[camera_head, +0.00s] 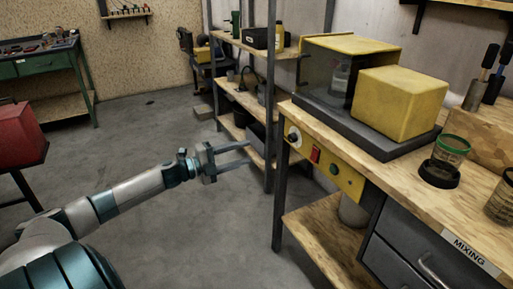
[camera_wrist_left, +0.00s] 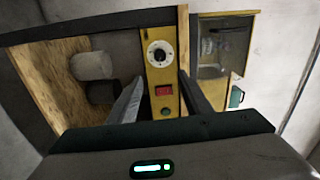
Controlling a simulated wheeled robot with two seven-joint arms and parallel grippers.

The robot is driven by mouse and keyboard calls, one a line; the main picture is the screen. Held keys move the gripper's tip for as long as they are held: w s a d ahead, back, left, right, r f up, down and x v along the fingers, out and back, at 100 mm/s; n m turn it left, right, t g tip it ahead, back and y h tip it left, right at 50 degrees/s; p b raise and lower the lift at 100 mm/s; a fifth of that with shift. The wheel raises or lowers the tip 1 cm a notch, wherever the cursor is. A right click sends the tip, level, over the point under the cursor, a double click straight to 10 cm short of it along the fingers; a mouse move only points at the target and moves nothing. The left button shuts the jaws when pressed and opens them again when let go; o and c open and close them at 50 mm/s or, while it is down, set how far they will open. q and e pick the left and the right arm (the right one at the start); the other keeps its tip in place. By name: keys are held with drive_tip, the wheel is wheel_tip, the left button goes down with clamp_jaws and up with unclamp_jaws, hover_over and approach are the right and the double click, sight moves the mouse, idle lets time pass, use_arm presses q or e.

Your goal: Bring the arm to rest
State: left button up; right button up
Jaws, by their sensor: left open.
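My left gripper (camera_head: 236,159) is open and empty, held in the air left of the workbench in the head view. Its arm reaches in from the lower left, and the fingers point right toward the bench's front. In the left wrist view the two fingers (camera_wrist_left: 160,98) stand apart with nothing between them. Beyond them is a yellow control panel (camera_wrist_left: 158,76) with a dial, a red switch and a green button. The same panel (camera_head: 345,177) is on the bench front in the head view. My right gripper does not show.
The workbench (camera_head: 405,175) carries a yellow machine (camera_head: 400,104) and a jar with a green lid (camera_head: 451,149). Shelving (camera_head: 270,95) stands just beyond the gripper. A red box (camera_head: 18,135) is at the left. The floor (camera_head: 150,135) between is clear.

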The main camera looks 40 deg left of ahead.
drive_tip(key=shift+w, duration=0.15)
